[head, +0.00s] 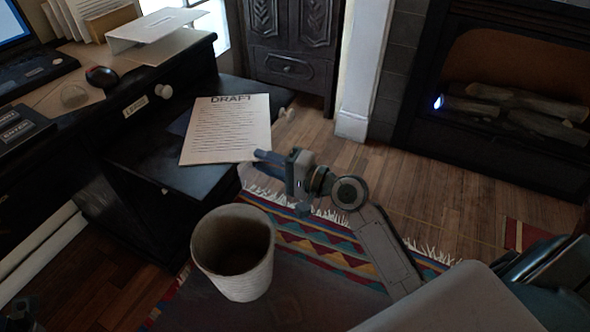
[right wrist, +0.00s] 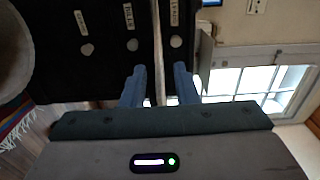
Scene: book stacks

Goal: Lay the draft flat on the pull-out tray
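The draft (head: 226,135), a pale sheet headed DRAFT with lines of print, lies face up over the dark pull-out tray (head: 196,178) at the desk's side. Whether its whole underside touches the tray cannot be told. My right gripper (head: 262,158) is at the sheet's lower right corner. In the right wrist view its two blue fingers (right wrist: 159,85) stand apart, with the sheet's thin edge (right wrist: 157,45) between them and a gap on each side. A dark piece in the lower left corner of the head view may be my left gripper; its fingers cannot be made out.
A wastebasket (head: 233,255) stands in front of the tray. A striped rug (head: 320,245) lies on the floor. A dark cabinet (head: 290,40) and fireplace (head: 510,90) stand behind.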

